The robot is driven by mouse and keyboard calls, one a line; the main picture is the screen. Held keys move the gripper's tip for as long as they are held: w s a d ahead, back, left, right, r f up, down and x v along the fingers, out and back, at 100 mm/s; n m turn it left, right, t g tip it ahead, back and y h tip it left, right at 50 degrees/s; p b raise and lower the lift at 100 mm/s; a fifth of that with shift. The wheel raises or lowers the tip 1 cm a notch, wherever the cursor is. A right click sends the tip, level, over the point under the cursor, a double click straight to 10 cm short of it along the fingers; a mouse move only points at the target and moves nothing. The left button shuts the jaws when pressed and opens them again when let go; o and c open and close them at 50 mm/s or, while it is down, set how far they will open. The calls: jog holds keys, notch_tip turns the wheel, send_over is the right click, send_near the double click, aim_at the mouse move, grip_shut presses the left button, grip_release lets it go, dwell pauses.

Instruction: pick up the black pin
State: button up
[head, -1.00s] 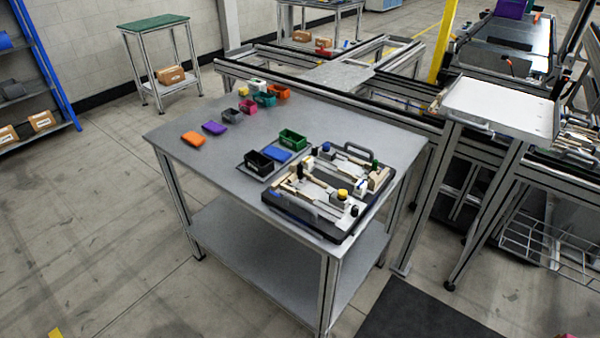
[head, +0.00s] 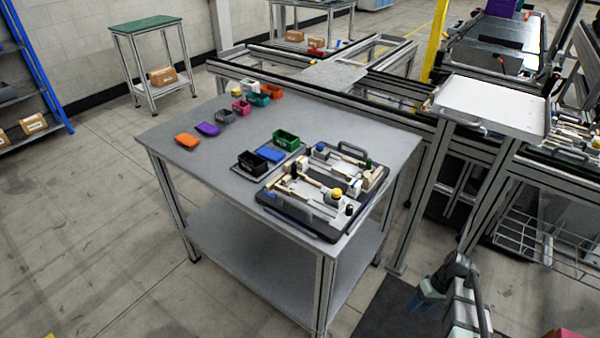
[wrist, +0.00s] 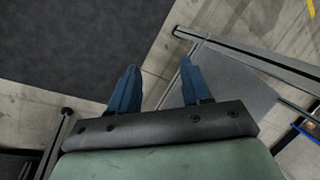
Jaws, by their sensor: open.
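A dark pallet fixture (head: 328,237) with pale blocks and coloured pins lies on the grey table. A small black pin (head: 349,210) stands near its front right corner. Another dark upright piece (head: 294,171) shows farther left on the fixture; at this size I cannot tell which one is the task's pin. My gripper (head: 420,298) is low at the bottom right of the head view, off the table's right side and apart from the fixture. In the wrist view its two blue fingers (wrist: 156,80) are spread with nothing between them. No pin shows in the wrist view.
Black (head: 252,163) and green bins (head: 286,141) and a blue piece (head: 270,154) sit left of the fixture. Smaller coloured bins stand at the table's back left. A white tray stand (head: 490,105) rises right of the table. The table's front left is bare.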

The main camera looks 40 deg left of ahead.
jog(key=w+a+r+n+t+y, duration=0.1)
jog(key=w+a+r+n, duration=0.25)
jog(key=a+r, duration=0.6)
jog(key=w+a+r+n+y, duration=0.1)
jog(key=w+a+r+n, duration=0.3)
jog(key=r, duration=1)
jog(key=w+a+r+n+t+y, duration=0.15)
jog(key=w+a+r, duration=0.35)
jog(key=a+r, duration=0.55)
jog(key=s+a+r+h, duration=0.2)
jog(key=s+a+r, duration=0.2)
jog(key=a, duration=0.4)
jog(key=s+a+r+h, duration=0.2)
jog(key=s+a+r, duration=0.3)
jog(key=a, duration=0.3)
jog(key=s+a+r+h, duration=0.2)
jog(key=s+a+r, duration=0.2)
jog(key=a, duration=0.4)
send_over(294, 165)
jog(key=shift+n+t, duration=0.3)
jog(key=shift+t, duration=0.05)
jog(key=f, duration=0.7)
jog(key=shift+d+f, duration=0.3)
jog(key=shift+f, duration=0.1)
jog(key=shift+a+f, duration=0.2)
jog(key=shift+f, duration=1.2)
jog(key=shift+a+f, duration=0.15)
jog(key=shift+f, duration=1.2)
grip_shut()
